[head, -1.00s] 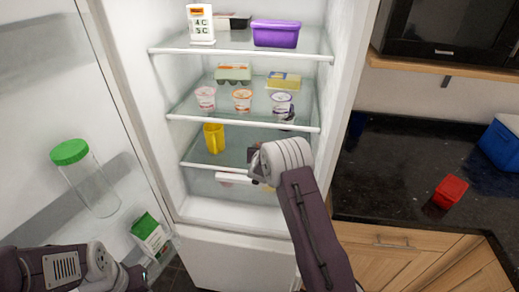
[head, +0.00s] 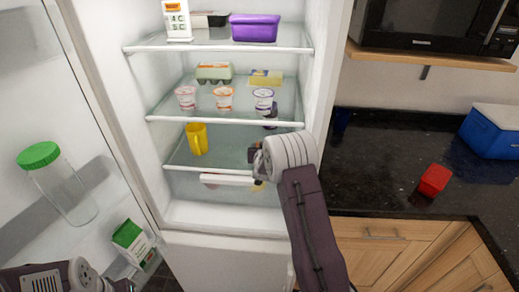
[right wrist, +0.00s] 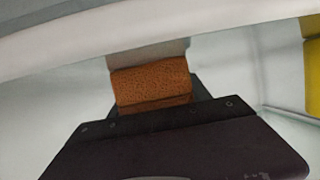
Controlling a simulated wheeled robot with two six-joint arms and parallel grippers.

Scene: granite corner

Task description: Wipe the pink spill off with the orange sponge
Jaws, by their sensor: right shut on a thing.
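The orange sponge (right wrist: 150,85) shows in the right wrist view, held at the end of my right gripper (right wrist: 150,98), which is shut on it. In the head view my right gripper (head: 256,158) is inside the open fridge, at the lower glass shelf (head: 225,160), right of a yellow mug (head: 196,139). My own wrist hides much of the sponge there. I cannot make out the pink spill clearly in either view. My left arm shows at the bottom left of the head view, but its fingertips are out of frame.
Yogurt cups (head: 223,98) and an egg carton (head: 214,72) stand on the shelf above, and a purple tub (head: 254,27) on top. The open door holds a green-lidded jar (head: 57,180) and a carton (head: 131,243). A dark counter (head: 385,165) lies right.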

